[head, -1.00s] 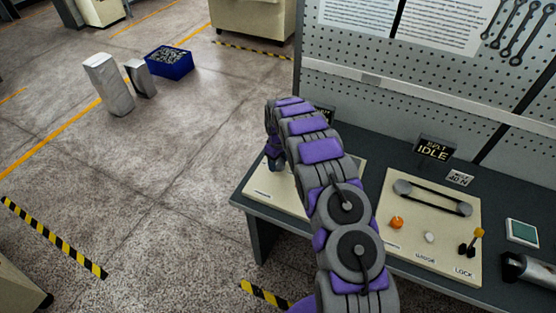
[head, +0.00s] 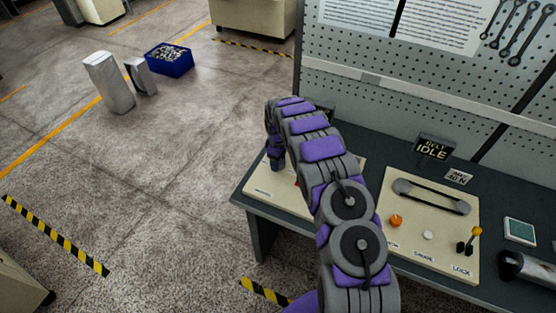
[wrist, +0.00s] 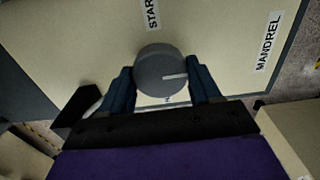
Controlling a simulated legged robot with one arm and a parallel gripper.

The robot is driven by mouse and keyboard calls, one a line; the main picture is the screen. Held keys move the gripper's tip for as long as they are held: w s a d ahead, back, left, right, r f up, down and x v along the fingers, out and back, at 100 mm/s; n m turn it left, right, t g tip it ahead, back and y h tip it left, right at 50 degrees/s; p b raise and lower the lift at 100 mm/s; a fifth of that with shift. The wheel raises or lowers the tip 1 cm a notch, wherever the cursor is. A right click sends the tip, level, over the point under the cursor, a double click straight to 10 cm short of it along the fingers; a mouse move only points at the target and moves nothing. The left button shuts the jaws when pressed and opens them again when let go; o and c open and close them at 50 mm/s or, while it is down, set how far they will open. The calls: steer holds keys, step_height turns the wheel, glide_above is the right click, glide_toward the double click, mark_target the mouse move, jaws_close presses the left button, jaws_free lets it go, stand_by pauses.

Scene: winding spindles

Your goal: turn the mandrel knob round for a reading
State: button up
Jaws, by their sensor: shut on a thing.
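The mandrel knob (wrist: 162,68) is a round grey knob with a white pointer line, on a cream panel (wrist: 90,40) in the wrist view. A label reading MANDREL stands to its right, and part of a label reading START is above it. My gripper (wrist: 162,86) has its two dark blue fingers on either side of the knob and is shut on it. The pointer line points to the right in this view. In the head view my arm hides the knob, and the gripper's end (head: 277,160) is over the left panel (head: 268,187).
The right panel (head: 440,235) carries a belt on two pulleys, an orange knob (head: 396,220), a white button and a yellow-tipped lever (head: 476,232). A display (head: 434,147) reads BELT IDLE. A blue bin (head: 169,60) and grey boxes stand on the floor at left.

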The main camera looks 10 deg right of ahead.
steer(key=shift+w+r, duration=0.15)
steer(key=shift+w, duration=0.05)
steer(key=o, duration=1.1)
steer(key=shift+s, duration=0.1)
steer(key=shift+c, duration=0.2)
step_height(320, 180, up, 17)
